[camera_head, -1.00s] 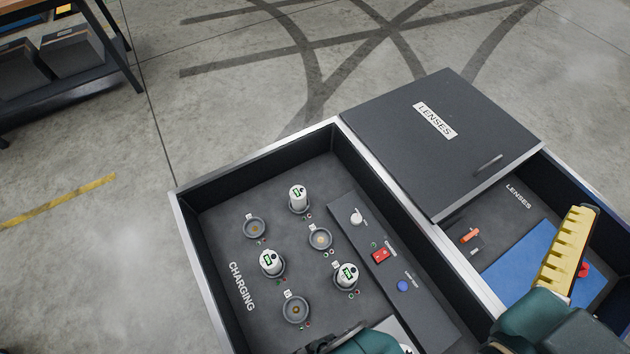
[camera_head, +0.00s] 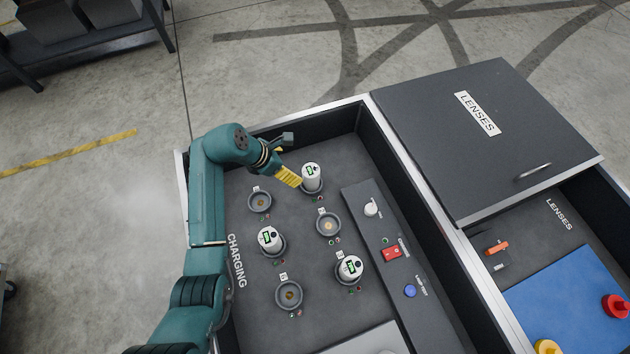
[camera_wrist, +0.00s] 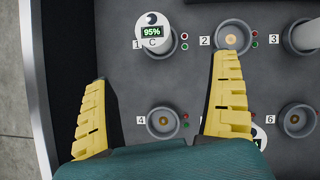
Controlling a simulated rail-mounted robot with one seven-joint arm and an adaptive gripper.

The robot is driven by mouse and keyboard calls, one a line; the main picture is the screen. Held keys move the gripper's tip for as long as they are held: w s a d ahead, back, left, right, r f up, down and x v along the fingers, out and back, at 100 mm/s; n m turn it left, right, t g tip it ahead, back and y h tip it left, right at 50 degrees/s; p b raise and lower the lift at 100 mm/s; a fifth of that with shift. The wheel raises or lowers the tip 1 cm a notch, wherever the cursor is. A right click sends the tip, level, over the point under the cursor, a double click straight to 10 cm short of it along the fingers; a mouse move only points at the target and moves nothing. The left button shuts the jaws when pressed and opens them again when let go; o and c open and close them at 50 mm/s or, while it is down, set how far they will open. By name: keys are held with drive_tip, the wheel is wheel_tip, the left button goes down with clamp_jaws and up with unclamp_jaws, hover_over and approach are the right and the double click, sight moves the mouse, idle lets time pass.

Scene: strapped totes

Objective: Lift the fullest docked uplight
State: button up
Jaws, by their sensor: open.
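Three white uplights stand upright in docks in the charging tote (camera_head: 237,185): the dock 1 uplight (camera_head: 312,176), the dock 5 uplight (camera_head: 268,239) and the dock 3 uplight (camera_head: 349,267). In the wrist view the dock 1 uplight (camera_wrist: 152,35) reads 95% and is marked C. The other two readouts are too small or hidden; the right finger covers most of the dock 5 uplight. Docks 2 (camera_head: 328,224), 4 (camera_head: 260,201) and 6 (camera_head: 289,293) are empty. My gripper (camera_head: 291,167) is open and empty just left of the dock 1 uplight, also seen in the wrist view (camera_wrist: 163,75).
A raised panel holds a white knob (camera_head: 371,208), a red switch (camera_head: 393,253) and a blue button (camera_head: 410,291). The tote's walls rise around the docks. A dark lid (camera_head: 490,140) partly covers the lens tote, which holds a blue mat (camera_head: 565,300).

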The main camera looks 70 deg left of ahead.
sight(308, 174)
drive_tip(key=b+x, duration=0.6)
drive_tip(key=x, duration=0.5)
drive_tip(key=shift+w+a+f, duration=0.1)
drive_tip(key=shift+f, duration=0.05)
drive_tip(key=b+x, duration=0.4)
drive_tip(key=shift+a+f+b, duration=0.35)
drive_tip(key=shift+a, duration=0.05)
drive_tip(key=shift+w+f, duration=0.1)
drive_tip(key=shift+w, duration=0.1)
